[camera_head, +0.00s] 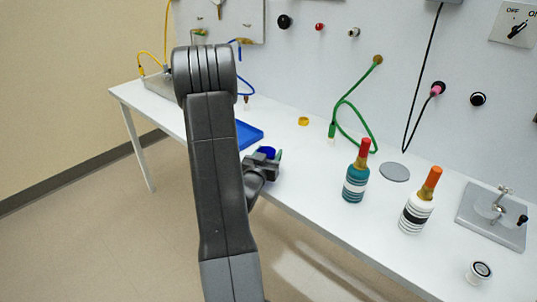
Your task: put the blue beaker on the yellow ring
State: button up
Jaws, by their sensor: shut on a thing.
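The blue beaker (268,152) is small and partly hidden by my gripper. My gripper (266,160) is shut on it near the front edge of the white table, in the head view. I cannot tell whether the beaker touches the table. The yellow ring (303,121) lies on the table farther back and to the right of the gripper, apart from it. Nothing is seen on the ring.
A blue tray (249,134) lies behind my arm. A green hose (346,102) hangs right of the ring. A teal bottle (355,178), white bottle (416,207), grey disc (394,172) and metal fixture (492,215) stand right. Table between beaker and ring looks clear.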

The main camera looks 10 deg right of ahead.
jog(key=shift+f, duration=0.2)
jog(key=o, duration=1)
jog(key=shift+r, duration=0.1)
